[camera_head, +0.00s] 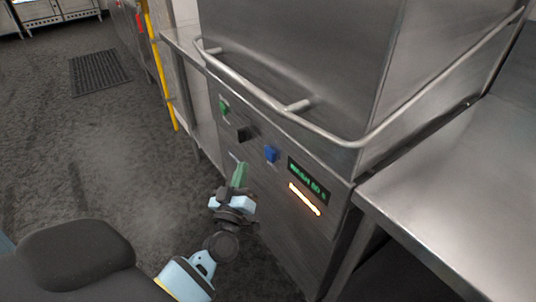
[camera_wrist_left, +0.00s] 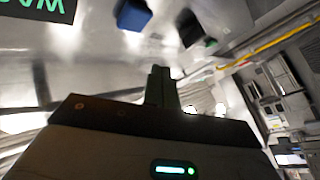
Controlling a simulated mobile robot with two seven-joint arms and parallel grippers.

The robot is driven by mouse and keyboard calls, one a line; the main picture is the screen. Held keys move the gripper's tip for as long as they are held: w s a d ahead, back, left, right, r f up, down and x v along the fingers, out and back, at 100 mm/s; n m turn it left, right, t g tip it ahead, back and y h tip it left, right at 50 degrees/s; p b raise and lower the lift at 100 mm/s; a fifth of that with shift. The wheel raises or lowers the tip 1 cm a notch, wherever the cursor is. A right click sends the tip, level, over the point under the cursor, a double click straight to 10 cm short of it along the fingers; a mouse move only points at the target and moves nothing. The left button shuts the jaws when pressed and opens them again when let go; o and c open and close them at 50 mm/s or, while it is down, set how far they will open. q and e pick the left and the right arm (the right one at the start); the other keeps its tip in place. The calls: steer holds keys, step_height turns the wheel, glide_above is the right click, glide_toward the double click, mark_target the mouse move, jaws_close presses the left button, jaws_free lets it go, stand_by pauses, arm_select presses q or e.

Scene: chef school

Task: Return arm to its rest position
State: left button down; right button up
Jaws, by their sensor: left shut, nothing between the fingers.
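My left gripper (camera_head: 240,172) is in front of the control panel of a steel dishwasher-type machine (camera_head: 262,200). Its greenish fingers are together with nothing between them, and they point up toward the panel below the buttons. In the left wrist view my shut fingers (camera_wrist_left: 160,88) stand up at the middle, with the panel blurred behind. Whether they touch the panel I cannot tell. My right gripper is in neither view.
The panel has a green button (camera_head: 224,107), a black button (camera_head: 243,134), a blue button (camera_head: 271,154) and a lit display (camera_head: 309,179). A bar handle (camera_head: 290,110) wraps the hood. A steel counter (camera_head: 450,200) stands right. Floor at left is clear around a dark mat (camera_head: 99,72).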

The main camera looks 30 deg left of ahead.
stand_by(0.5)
